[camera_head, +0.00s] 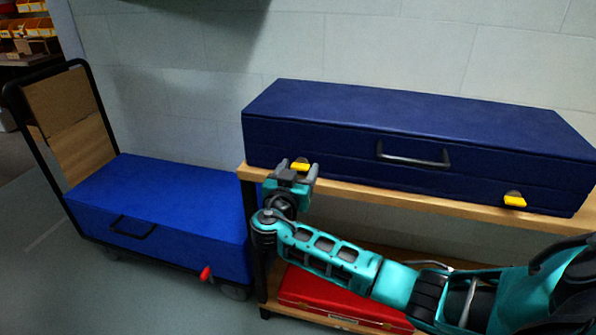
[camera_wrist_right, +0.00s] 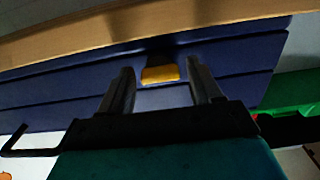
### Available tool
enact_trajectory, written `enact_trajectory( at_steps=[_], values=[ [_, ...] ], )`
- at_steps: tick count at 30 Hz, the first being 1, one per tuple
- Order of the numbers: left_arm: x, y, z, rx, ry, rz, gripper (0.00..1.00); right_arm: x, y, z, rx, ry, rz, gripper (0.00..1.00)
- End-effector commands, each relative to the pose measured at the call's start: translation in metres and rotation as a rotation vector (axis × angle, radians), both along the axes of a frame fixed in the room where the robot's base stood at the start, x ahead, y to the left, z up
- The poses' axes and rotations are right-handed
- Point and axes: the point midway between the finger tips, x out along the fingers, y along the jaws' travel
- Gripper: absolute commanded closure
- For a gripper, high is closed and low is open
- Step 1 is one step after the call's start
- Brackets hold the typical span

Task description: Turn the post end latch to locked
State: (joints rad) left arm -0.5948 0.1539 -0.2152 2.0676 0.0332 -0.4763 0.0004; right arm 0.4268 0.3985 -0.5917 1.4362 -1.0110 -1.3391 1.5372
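A dark blue violin case (camera_head: 420,120) lies on the wooden shelf, with a yellow latch near each end of its front. The left latch (camera_head: 300,164) is by the end above the shelf's black post. The right latch (camera_head: 515,199) is at the other end. My right gripper (camera_head: 292,170) is at the left latch, fingers pointing at the case front. In the right wrist view the yellow latch (camera_wrist_right: 160,74) sits between the fingers (camera_wrist_right: 160,66), with gaps on both sides. The gripper is open. My left gripper is out of view.
The shelf's wooden edge (camera_head: 455,205) runs just under the case. The case has a black handle (camera_head: 410,157) between the latches. A red case (camera_head: 320,292) lies on the lower shelf. A trolley with a brighter blue case (camera_head: 165,205) stands at left.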

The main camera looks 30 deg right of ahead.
Motion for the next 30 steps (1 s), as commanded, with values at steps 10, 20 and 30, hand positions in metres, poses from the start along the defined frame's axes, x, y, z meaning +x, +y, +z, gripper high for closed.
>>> enact_trajectory(
  at_steps=[10,20,30],
  values=[
    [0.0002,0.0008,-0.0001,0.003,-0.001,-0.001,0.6,-0.0003,0.0003,-0.0002,0.0,0.0,0.0,0.7],
    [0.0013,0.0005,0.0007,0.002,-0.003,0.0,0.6,-0.0004,0.0005,-0.0004,-0.004,0.007,0.0,0.86],
    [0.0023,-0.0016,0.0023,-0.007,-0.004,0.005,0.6,-0.0007,0.0001,-0.0003,-0.094,0.112,-0.002,0.86]
  ],
)
